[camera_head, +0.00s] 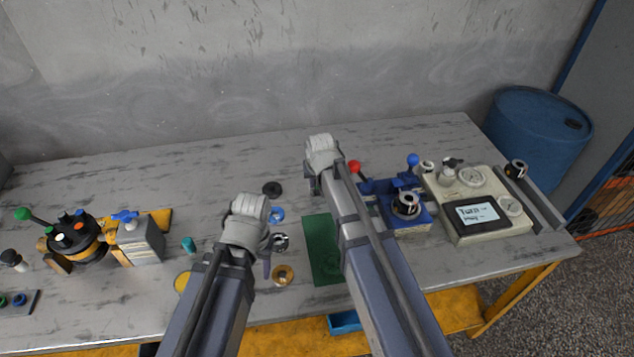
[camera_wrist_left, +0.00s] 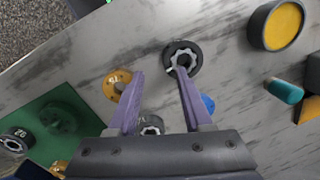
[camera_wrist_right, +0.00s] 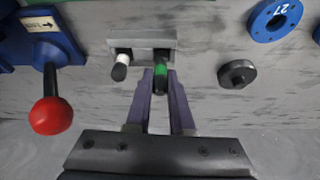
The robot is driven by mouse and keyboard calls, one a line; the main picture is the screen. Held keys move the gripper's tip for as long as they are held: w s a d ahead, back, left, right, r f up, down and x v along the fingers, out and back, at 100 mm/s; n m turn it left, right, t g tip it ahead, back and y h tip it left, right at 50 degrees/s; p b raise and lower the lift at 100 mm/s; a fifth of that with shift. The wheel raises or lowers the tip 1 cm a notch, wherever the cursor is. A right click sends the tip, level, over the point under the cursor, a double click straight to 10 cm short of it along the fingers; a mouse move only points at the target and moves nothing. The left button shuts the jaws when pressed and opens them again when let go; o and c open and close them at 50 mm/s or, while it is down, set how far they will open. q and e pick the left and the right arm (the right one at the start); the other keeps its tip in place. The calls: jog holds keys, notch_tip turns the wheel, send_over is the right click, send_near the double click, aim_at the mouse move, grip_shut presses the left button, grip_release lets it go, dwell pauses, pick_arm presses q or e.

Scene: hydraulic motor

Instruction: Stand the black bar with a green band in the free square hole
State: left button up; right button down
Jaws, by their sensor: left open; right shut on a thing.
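The black bar with a green band (camera_wrist_right: 161,71) is between the fingers of my right gripper (camera_wrist_right: 160,88), which is shut on it. Its far end overlaps a grey block (camera_wrist_right: 142,44); I cannot tell whether it is in that block's hole or just above it. A similar black bar with a white band (camera_wrist_right: 121,67) stands at the left side of the same block. In the head view my right gripper and arm hide the block and bars. My left gripper (camera_wrist_left: 160,75) is open and empty above the table, near a black ring (camera_wrist_left: 183,50).
A red-knobbed lever (camera_wrist_right: 50,115) stands left of the block in the right wrist view. A blue ring (camera_wrist_right: 275,18) and a dark round part (camera_wrist_right: 237,74) lie to the right. A green mat (camera_head: 318,245) lies between my arms. A gauge box (camera_head: 472,205) stands at right.

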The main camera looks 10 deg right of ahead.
pick_arm(q)
jog(key=shift+f+b, duration=0.65)
pick_arm(e)
jog(key=shift+f, duration=0.65)
pick_arm(q)
jog(key=shift+s+f, duration=0.1)
jog(key=shift+s, duration=0.1)
pick_arm(e)
jog(key=shift+s+f, duration=0.1)
pick_arm(q)
jog(key=shift+s+f+b, duration=0.1)
jog(key=shift+s+b, duration=0.05)
jog(key=shift+b, duration=0.15)
pick_arm(e)
jog(key=shift+c, duration=1.5)
grip_release()
jog(key=shift+d+f, duration=0.1)
pick_arm(q)
jog(key=shift+w+a+r+p, duration=0.1)
jog(key=shift+w+r+p, duration=0.1)
jog(key=shift+r+p, duration=0.5)
pick_arm(e)
jog(key=shift+r, duration=0.6)
jog(key=shift+r+p, duration=3.05)
pick_arm(q)
notch_tip(320, 180, up, 6)
jog(key=shift+w+f, duration=0.1)
jog(key=shift+w, duration=0.05)
